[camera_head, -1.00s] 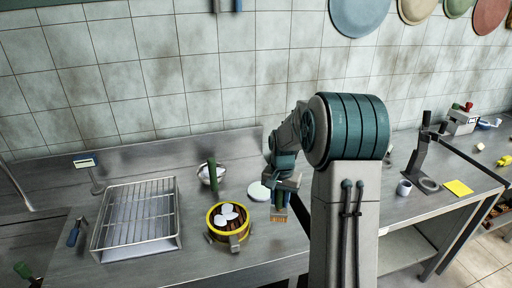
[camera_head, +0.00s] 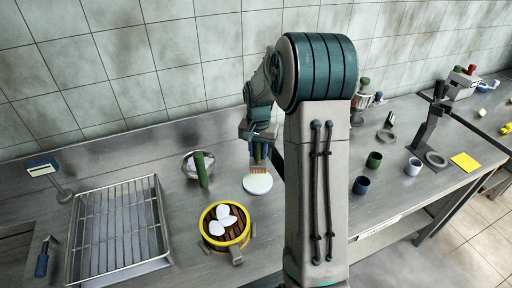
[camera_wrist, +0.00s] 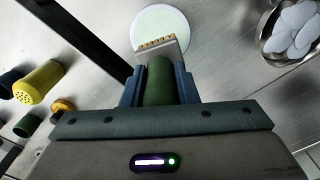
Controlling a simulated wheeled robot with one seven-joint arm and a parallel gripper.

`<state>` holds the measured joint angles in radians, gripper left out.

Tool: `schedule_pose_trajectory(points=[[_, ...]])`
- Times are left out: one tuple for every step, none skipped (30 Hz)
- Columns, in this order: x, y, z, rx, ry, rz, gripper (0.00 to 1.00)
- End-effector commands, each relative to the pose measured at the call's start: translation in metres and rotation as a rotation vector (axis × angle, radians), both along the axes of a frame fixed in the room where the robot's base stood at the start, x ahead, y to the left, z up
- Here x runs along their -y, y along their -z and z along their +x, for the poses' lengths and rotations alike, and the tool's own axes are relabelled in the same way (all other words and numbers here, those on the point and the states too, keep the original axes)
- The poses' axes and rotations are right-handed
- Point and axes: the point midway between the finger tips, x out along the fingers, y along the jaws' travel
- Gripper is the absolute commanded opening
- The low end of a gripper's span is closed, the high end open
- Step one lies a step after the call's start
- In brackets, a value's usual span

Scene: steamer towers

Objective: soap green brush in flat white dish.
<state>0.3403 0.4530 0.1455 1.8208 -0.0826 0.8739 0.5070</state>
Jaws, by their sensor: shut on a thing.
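My gripper (camera_wrist: 157,88) is shut on the green handle of a brush. The green brush (camera_wrist: 157,75) points away from the gripper, with a pale metal collar and tan bristles; it also shows in the head view (camera_head: 258,165). The flat white dish (camera_wrist: 160,20) lies on the steel counter, with a pale green surface inside. In the head view the bristles hang at the back edge of the dish (camera_head: 257,185). In the wrist view the bristle tips overlap the dish's near edge; I cannot tell whether they touch it.
A yellow-rimmed steamer (camera_head: 207,239) with white pieces stands in front left of the dish. A metal bowl (camera_head: 190,170) with a green-handled tool is behind it. A wire rack (camera_head: 120,225) is at left. Cups (camera_head: 374,160) stand on the right counter.

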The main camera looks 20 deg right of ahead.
Motion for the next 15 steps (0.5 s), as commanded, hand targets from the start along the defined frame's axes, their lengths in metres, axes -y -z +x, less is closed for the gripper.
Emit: schedule_pose_trajectory(points=[[-0.001, 0.0, 0.0, 0.001, -0.002, -0.001, 0.0], [-0.001, 0.0, 0.0, 0.001, -0.003, -0.001, 0.0], [-0.002, 0.0, 0.001, 0.001, -0.004, -0.001, 0.0], [-0.002, 0.0, 0.001, 0.001, -0.004, -0.001, 0.0], [-0.002, 0.0, 0.001, 0.001, -0.005, -0.001, 0.0], [-0.003, 0.0, 0.001, 0.001, -0.005, -0.001, 0.0], [-0.003, 0.0, 0.001, 0.001, -0.006, -0.001, 0.0], [-0.003, 0.0, 0.0, 0.001, -0.006, -0.001, 0.0], [-0.004, 0.0, 0.0, 0.001, -0.006, -0.001, 0.0], [-0.004, 0.0, -0.001, 0.001, -0.006, -0.001, 0.0], [-0.004, 0.001, -0.001, 0.001, -0.006, -0.001, 0.0], [-0.004, 0.004, -0.001, 0.0, -0.005, 0.0, 0.0], [-0.004, 0.006, -0.001, 0.0, -0.005, 0.0, 0.0], [-0.004, 0.008, -0.001, 0.0, -0.005, 0.0, 0.0], [-0.004, 0.011, -0.001, 0.0, -0.005, 0.0, 0.0]])
